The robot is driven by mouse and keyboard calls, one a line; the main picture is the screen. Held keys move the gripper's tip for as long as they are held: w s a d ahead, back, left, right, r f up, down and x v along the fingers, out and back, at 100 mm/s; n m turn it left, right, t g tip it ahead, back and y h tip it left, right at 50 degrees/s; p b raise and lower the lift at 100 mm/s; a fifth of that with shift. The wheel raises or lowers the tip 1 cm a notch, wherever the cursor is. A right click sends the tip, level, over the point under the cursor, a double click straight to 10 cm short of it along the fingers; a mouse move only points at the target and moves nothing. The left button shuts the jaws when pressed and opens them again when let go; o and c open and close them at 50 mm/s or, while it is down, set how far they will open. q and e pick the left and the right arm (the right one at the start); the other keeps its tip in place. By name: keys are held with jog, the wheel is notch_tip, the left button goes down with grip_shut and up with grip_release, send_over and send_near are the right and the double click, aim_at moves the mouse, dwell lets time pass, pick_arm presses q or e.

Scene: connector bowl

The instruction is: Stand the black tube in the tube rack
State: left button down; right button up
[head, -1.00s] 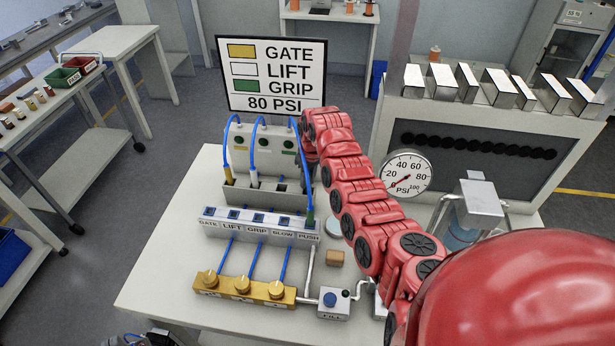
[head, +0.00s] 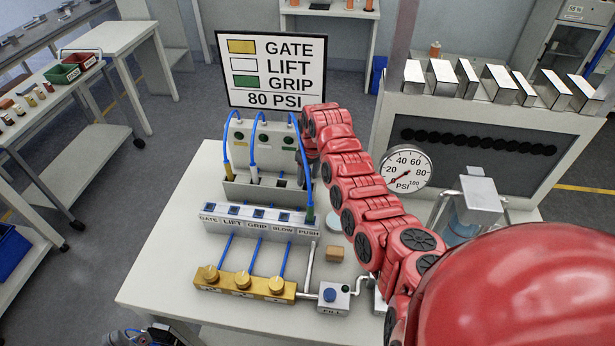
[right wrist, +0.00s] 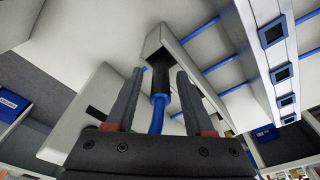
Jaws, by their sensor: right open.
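In the right wrist view a black tube (right wrist: 160,72) with a blue hose (right wrist: 158,113) lies between the fingers of my right gripper (right wrist: 158,85). The fingers are apart, with a gap on each side of it. In the head view my red right arm reaches to the panel, and its gripper (head: 303,160) is mostly hidden. The grey slotted rack (head: 238,190) stands before the panel; yellow- and white-ended hoses hang into it.
Brass valves (head: 243,285), a FILL box (head: 334,299) and a small tan block (head: 334,254) are in front. A pressure gauge (head: 405,168) and a sign (head: 272,75) stand behind.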

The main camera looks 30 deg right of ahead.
jog(key=r+b, duration=0.1)
jog(key=r, duration=0.1)
jog(key=r+b, duration=0.1)
jog(key=r, duration=0.1)
jog(key=r+b, duration=0.1)
jog(key=r, duration=0.1)
jog(key=shift+s+b, duration=0.35)
jog(key=shift+s, duration=0.05)
jog(key=shift+s+r, duration=0.25)
jog(key=shift+r, duration=1.15)
jog(key=shift+s+r, duration=0.2)
jog(key=shift+r, duration=1.15)
jog(key=shift+s+f, duration=0.1)
